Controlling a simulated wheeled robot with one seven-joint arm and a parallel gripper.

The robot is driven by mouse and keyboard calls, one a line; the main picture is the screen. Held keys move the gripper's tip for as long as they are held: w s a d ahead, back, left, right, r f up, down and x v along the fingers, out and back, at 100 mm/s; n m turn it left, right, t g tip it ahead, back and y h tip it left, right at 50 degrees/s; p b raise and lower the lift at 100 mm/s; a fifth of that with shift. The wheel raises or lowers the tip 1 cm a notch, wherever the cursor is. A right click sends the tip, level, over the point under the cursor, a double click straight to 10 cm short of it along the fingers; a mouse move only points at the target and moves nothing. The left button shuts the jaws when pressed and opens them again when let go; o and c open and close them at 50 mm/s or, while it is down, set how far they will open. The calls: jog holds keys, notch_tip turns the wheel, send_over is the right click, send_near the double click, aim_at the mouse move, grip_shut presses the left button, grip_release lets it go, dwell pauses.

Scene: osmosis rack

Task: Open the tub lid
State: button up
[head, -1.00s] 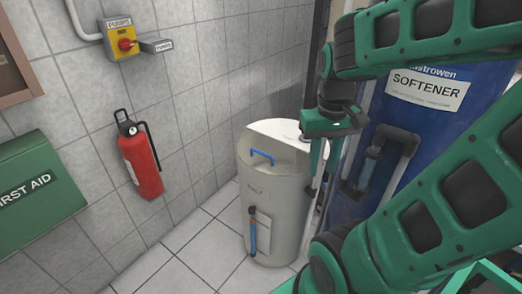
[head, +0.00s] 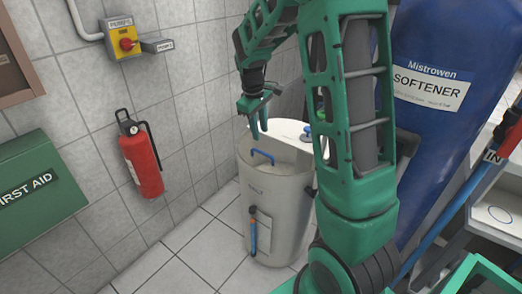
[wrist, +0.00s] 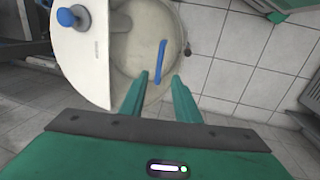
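The tub (head: 272,215) is a pale cylinder standing on the floor by the tiled wall. Its top has a white half at the back (head: 285,130) and a cream half at the front, the lid (head: 275,165), with a blue bar handle (head: 263,155). The lid lies flat. My gripper (head: 258,132) is above the tub, pointing down, open and empty. The white half (wrist: 85,50) is at the left there.
A blue softener tank (head: 430,130) stands right of the tub, behind my arm. A red fire extinguisher (head: 141,160) and a green first aid box (head: 40,190) hang on the wall at left. The floor (head: 205,245) left of the tub is clear.

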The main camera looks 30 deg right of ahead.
aim_at(263, 154)
jog(key=f, duration=0.3)
jog(key=d+f, duration=0.1)
jog(key=f, duration=0.2)
jog(key=d+f, duration=0.1)
jog(key=f, duration=0.2)
jog(key=shift+w+f, duration=0.3)
jog(key=shift+f, duration=0.1)
